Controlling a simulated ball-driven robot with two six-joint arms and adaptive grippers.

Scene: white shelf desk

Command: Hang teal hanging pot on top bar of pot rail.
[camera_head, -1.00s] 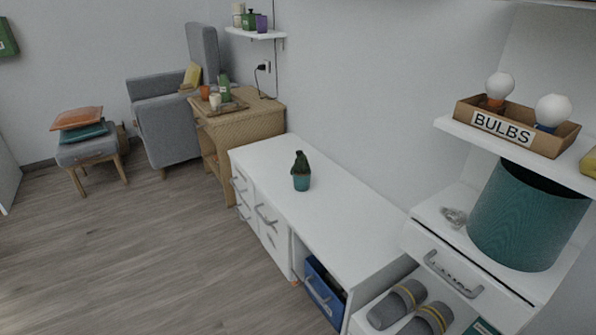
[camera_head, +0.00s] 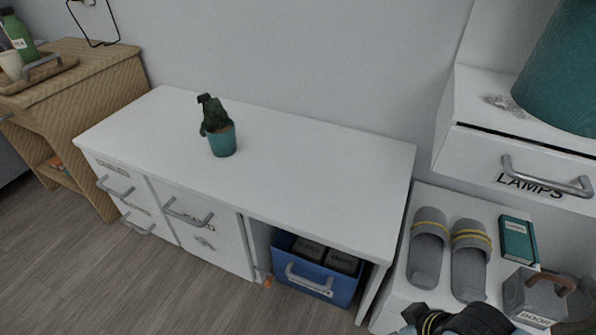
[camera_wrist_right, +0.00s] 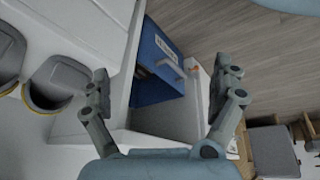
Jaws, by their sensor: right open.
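The teal hanging pot (camera_head: 223,143) stands upright on the white desk top, with a dark green plant in it. I cannot make out a hook or handle on it. No pot rail shows in these views. My right gripper (camera_wrist_right: 163,92) is open and empty in the right wrist view, with its two fingers spread wide. It is in front of the desk's open compartment and well away from the pot. The pot is not in the right wrist view. My left gripper is not in view.
The desk top (camera_head: 310,180) is clear around the pot. A blue bin (camera_head: 312,275) sits in the open compartment. Grey slippers (camera_head: 428,250), a teal book (camera_head: 518,242) and a grey box (camera_head: 535,295) lie on the right shelf. A wooden side table (camera_head: 95,90) stands left.

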